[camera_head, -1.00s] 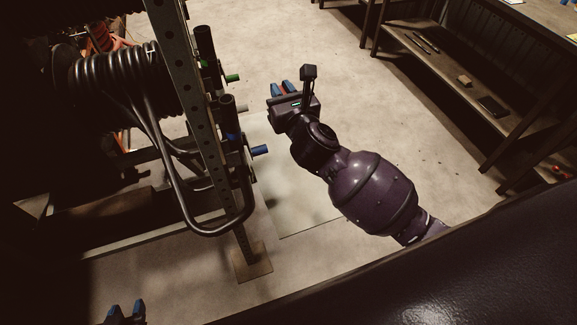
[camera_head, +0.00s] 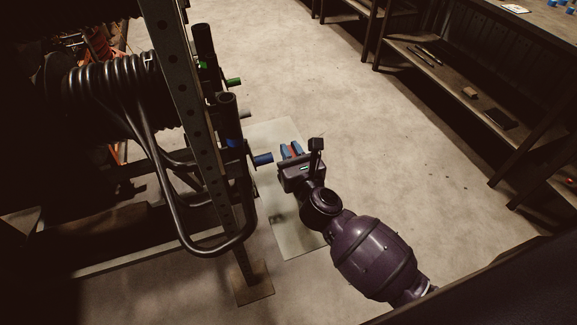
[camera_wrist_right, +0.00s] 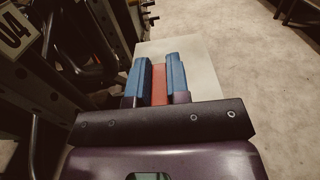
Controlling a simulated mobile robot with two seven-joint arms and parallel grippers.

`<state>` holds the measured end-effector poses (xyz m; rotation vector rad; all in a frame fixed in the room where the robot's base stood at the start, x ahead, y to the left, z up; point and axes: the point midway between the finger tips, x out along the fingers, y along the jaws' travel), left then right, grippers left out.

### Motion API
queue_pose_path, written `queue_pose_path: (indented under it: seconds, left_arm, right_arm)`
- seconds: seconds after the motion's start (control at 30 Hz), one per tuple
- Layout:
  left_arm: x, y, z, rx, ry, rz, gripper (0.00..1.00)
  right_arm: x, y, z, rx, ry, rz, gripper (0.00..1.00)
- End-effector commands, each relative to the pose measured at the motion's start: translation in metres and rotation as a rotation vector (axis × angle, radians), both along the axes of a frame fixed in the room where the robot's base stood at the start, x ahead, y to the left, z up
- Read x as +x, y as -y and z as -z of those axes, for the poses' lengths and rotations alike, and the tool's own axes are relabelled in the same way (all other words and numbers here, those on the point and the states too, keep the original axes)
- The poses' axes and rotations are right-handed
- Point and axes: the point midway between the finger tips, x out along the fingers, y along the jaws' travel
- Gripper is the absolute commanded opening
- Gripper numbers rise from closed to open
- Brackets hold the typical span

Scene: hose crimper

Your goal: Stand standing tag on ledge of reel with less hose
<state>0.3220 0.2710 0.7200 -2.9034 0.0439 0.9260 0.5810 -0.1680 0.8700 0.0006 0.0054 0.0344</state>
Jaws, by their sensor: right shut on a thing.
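My right gripper (camera_head: 291,150) is shut on a red tag (camera_head: 291,150), above the floor and just right of the reel rack. In the right wrist view the red tag (camera_wrist_right: 159,84) sits between the two blue fingers of my right gripper (camera_wrist_right: 159,80). A reel (camera_head: 105,98) wound with several turns of black hose (camera_head: 130,80) hangs at the left, with a loop hanging low. I cannot tell from these frames which reel has less hose, and no ledge shows clearly. My left gripper is not in view.
A perforated steel post (camera_head: 190,110) stands between reel and gripper. A plate marked 04 (camera_wrist_right: 14,30) shows in the wrist view. Benches (camera_head: 450,80) stand at the right; the floor between is clear.

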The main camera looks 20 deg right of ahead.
Motion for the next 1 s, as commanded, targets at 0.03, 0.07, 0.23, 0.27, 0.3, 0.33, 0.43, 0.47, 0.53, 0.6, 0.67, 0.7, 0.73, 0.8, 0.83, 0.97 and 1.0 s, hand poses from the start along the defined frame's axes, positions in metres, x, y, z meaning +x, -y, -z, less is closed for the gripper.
queue_pose_path:
  seconds: [0.03, 0.07, 0.23, 0.27, 0.3, 0.33, 0.43, 0.47, 0.53, 0.6, 0.67, 0.7, 0.73, 0.8, 0.83, 0.97, 1.0]
  left_arm:
    - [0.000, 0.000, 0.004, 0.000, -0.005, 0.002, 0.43]
    - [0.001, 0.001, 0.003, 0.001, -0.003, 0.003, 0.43]
    - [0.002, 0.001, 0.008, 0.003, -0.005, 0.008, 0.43]
    - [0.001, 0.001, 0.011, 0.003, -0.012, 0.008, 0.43]
    - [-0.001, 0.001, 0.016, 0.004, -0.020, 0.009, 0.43]
    - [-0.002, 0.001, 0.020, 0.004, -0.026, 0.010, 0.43]
    - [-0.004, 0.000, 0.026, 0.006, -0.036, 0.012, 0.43]
    - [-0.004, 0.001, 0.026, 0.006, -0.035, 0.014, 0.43]
    - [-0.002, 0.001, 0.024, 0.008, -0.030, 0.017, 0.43]
    - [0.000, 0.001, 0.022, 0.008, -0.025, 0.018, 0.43]
    - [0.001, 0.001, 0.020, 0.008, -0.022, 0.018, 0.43]
    - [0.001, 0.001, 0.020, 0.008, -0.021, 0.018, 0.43]
    - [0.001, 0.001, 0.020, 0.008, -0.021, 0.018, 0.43]
    - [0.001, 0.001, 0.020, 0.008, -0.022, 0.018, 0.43]
    - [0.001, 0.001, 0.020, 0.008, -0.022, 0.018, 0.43]
    - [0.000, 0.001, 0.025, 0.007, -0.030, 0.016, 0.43]
    - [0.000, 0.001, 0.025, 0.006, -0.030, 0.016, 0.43]
  right_arm:
    - [0.000, 0.000, 0.008, 0.000, -0.003, 0.000, 0.00]
    - [0.000, 0.000, 0.009, 0.000, -0.001, 0.000, 0.00]
    - [0.000, 0.000, 0.021, 0.000, -0.002, 0.001, 0.00]
    - [0.000, 0.000, 0.026, 0.000, -0.004, 0.001, 0.00]
    - [0.000, 0.000, 0.033, -0.001, -0.006, 0.001, 0.00]
    - [0.000, 0.000, 0.038, 0.000, -0.006, 0.000, 0.00]
    - [-0.001, 0.000, 0.049, 0.000, -0.006, 0.000, 0.00]
    - [-0.001, 0.000, 0.051, 0.000, -0.005, 0.001, 0.00]
    - [0.000, 0.000, 0.053, 0.000, -0.002, 0.000, 0.00]
    - [0.000, 0.000, 0.052, 0.000, 0.001, 0.000, 0.00]
    - [0.000, 0.000, 0.051, 0.000, 0.003, 0.000, 0.00]
    - [0.000, 0.000, 0.050, 0.000, 0.004, 0.000, 0.00]
    - [0.000, 0.000, 0.050, 0.000, 0.004, 0.000, 0.00]
    - [0.000, 0.000, 0.050, 0.000, 0.004, 0.000, 0.00]
    - [0.000, 0.000, 0.050, 0.000, 0.004, 0.000, 0.00]
    - [0.000, 0.000, 0.055, 0.000, 0.001, 0.000, 0.00]
    - [0.000, 0.000, 0.055, -0.001, 0.002, 0.000, 0.18]
